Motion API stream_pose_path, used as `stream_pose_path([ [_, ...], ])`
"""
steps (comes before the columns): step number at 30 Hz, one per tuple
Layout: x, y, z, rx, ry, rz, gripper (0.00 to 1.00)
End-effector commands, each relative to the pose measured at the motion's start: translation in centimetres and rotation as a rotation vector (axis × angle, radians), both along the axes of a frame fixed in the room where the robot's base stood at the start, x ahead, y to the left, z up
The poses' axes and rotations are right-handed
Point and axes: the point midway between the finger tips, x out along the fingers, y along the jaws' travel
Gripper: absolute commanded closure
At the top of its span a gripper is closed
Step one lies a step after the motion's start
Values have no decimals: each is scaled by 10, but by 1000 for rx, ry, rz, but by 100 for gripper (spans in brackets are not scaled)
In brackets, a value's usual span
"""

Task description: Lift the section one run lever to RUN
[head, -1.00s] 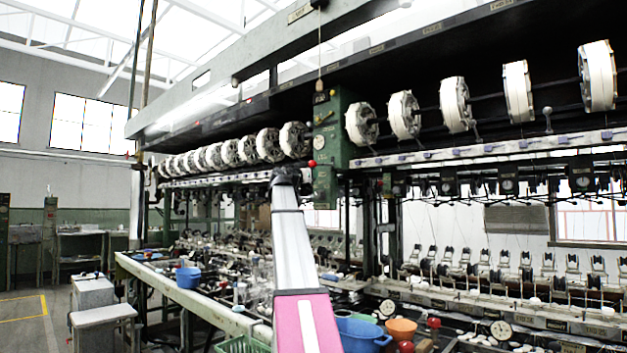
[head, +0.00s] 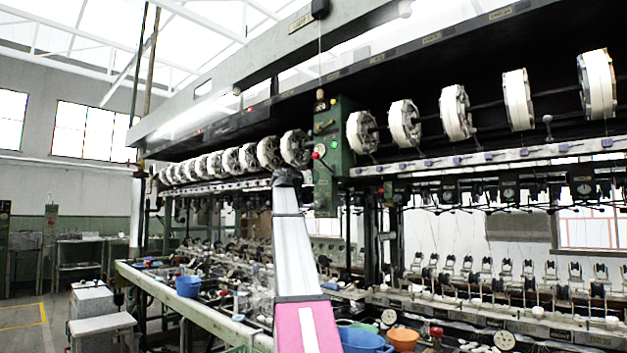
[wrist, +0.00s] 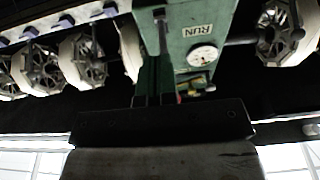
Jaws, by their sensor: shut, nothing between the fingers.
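A small red patch by the gripper may be the knob. My gripper (wrist: 155,85) is shut and empty, close to the box. In the head view my arm hides its fingers; contact with the lever is unclear.
White reels (head: 456,112) line the frame on both sides of the box. The long bench (head: 190,312) below carries a blue tub (head: 188,284), with a blue basin (head: 362,342) and an orange bowl (head: 403,340) nearer. Floor is open at the far left.

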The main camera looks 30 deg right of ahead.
Motion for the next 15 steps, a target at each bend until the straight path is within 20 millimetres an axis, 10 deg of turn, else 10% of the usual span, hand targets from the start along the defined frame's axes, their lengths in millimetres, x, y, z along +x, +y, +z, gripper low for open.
stream_pose_path([
  [15,-6,15,-18,0,1,1,100],
])
